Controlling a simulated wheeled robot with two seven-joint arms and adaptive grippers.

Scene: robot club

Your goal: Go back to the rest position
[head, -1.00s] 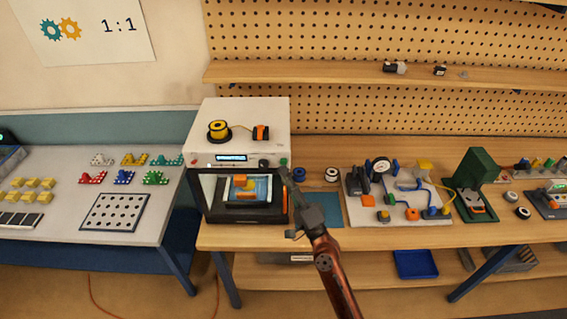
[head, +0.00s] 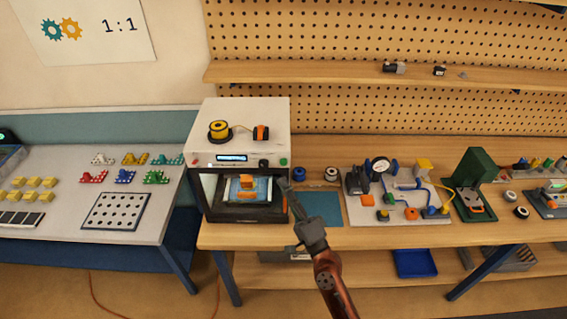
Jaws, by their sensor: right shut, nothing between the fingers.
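My right gripper (head: 287,187) is shut and empty. It points up and left, with its fingertips in front of the right edge of the white and black 3D printer (head: 240,128), close to its green button (head: 283,162). I cannot tell whether they touch the printer. My right arm comes up from the bottom of the head view. My left gripper is not in view.
Inside the printer's opening, an orange piece (head: 247,182) stands above a blue bed (head: 262,190). A blue mat (head: 320,208) lies right of the printer, partly behind my gripper. A board with a gauge (head: 378,167) and a green press (head: 475,180) stand further right.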

